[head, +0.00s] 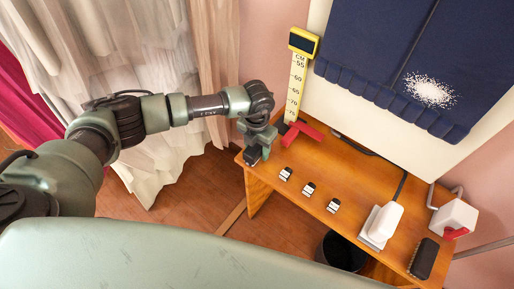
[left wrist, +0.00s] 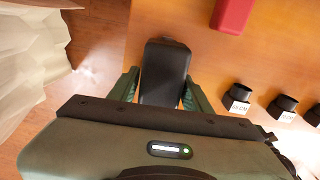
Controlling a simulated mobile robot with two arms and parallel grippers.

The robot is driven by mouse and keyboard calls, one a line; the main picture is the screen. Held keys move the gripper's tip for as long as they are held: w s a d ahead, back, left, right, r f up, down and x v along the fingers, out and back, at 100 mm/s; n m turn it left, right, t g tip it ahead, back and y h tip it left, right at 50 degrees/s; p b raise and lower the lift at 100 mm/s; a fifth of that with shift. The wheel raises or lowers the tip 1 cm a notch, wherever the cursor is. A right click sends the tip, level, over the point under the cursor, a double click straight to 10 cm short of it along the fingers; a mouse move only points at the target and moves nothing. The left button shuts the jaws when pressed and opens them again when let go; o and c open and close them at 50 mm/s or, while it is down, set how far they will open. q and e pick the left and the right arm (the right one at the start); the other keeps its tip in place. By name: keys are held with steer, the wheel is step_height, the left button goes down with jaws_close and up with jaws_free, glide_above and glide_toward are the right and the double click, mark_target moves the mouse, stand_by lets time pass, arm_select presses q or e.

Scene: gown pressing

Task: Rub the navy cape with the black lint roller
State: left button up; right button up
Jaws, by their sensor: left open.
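The navy cape (head: 365,50) hangs on a pale upright board at the upper right, with a patch of white specks (head: 430,91) near its lower right part. My left gripper (head: 256,150) is low over the left end of the wooden table. In the left wrist view its open fingers (left wrist: 162,88) stand on either side of a black, rounded block (left wrist: 166,62), which appears to be the black lint roller. The block's near end is hidden by the gripper body. It shows only as a small dark piece in the head view (head: 252,156). My right gripper is out of view.
The wooden table (head: 310,170) also holds a red object (head: 302,131), a yellow ruler (head: 297,85), small black labelled pieces (head: 308,189), a white iron-like device (head: 381,224), a white box (head: 454,217) and a black bristled brush (head: 424,258). A dark bin (head: 342,253) stands below. Curtains hang left.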

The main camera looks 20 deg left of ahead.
mark_target(257, 145)
arm_select(q)
steer(key=shift+r, duration=0.2)
steer(key=shift+r+p, duration=0.45)
steer(key=shift+r, duration=0.05)
jaws_close()
steer(key=shift+r, duration=0.1)
stand_by(0.4)
steer(key=shift+r+p, duration=2.05)
steer(key=shift+r, duration=0.85)
